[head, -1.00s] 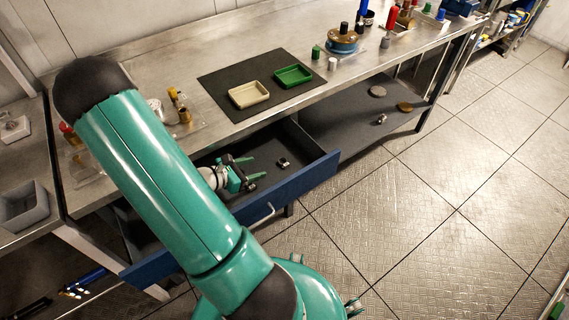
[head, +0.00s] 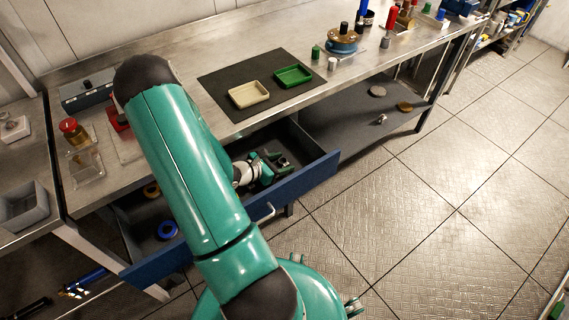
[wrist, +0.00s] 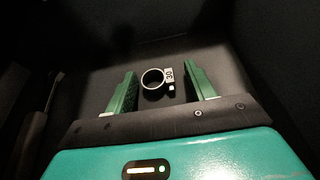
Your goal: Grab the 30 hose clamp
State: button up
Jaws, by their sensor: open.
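The 30 hose clamp (wrist: 152,79) is a small silver ring with a white tag reading 30, seen in the wrist view on the dark drawer floor. My gripper (wrist: 161,70) is open, with one green finger to the left of the clamp and the other to its right. The clamp shows in the gap between them, with dark space on both sides, apart from both fingers. In the head view my gripper (head: 276,160) is inside the open blue drawer (head: 300,182), and I cannot clearly make out the clamp there.
The drawer walls stand close around my gripper. On the bench above are a beige tray (head: 248,95) and a green tray (head: 293,76) on a black mat.

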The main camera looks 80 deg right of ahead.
jog(key=shift+c, duration=0.4)
jog(key=c, duration=0.8)
jog(key=shift+r, duration=0.15)
